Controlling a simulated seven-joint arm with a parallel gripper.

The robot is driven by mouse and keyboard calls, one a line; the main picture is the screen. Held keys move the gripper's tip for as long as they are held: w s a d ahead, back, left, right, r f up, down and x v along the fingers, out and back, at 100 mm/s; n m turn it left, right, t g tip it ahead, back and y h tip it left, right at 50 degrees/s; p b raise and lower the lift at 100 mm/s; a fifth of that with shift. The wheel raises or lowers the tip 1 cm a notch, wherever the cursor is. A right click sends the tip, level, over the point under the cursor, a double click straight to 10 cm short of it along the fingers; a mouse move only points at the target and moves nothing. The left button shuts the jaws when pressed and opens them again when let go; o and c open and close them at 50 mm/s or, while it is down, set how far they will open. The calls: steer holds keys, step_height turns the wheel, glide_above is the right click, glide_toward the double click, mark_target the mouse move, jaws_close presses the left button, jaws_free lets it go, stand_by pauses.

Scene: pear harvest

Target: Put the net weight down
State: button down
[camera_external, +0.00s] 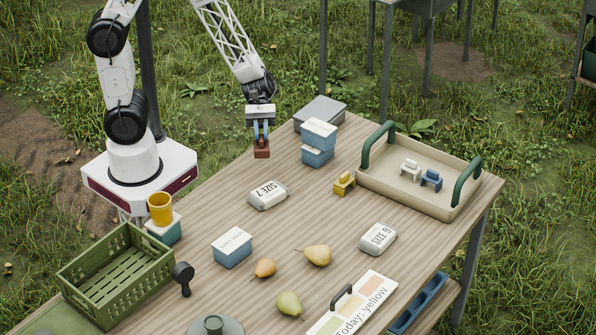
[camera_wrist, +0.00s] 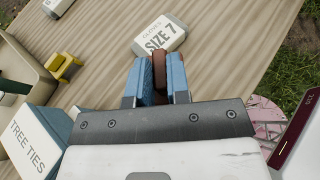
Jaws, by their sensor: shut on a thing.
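The net weight, a small reddish-brown block (camera_external: 262,152), is held between the blue fingertips of my gripper (camera_external: 261,135). In the external view it is at the table's back left edge, and I cannot tell its height above the wood. In the wrist view, the brown weight (camera_wrist: 159,68) shows between the two blue fingers of my gripper (camera_wrist: 158,80), which are shut on it. The wooden table (camera_external: 310,210) lies below.
Stacked blue boxes with white lids (camera_external: 318,140) stand close to the right of my gripper, with a grey case (camera_external: 320,108) behind. A "SIZE 7" packet (camera_external: 268,195) lies in front. A handled tray (camera_external: 405,190) is at right. Bare wood lies between packet and boxes.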

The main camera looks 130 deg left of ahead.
steer(key=shift+n+t+y, duration=0.3)
steer(key=shift+n+t, duration=0.1)
steer(key=shift+s+a+f, duration=0.1)
steer(key=shift+s+a, duration=0.15)
steer(key=shift+s, duration=0.55)
steer(key=shift+s+a+f, duration=0.1)
steer(key=shift+s+a, duration=0.15)
steer(key=shift+s, duration=0.6)
steer(key=shift+s+a, duration=0.25)
steer(key=shift+s, duration=0.55)
steer(key=shift+f, duration=0.1)
steer(key=shift+f, duration=2.15)
steer(key=shift+f, duration=1.75)
steer(key=shift+f, duration=0.1)
steer(key=c, duration=1.1)
jaws_free()
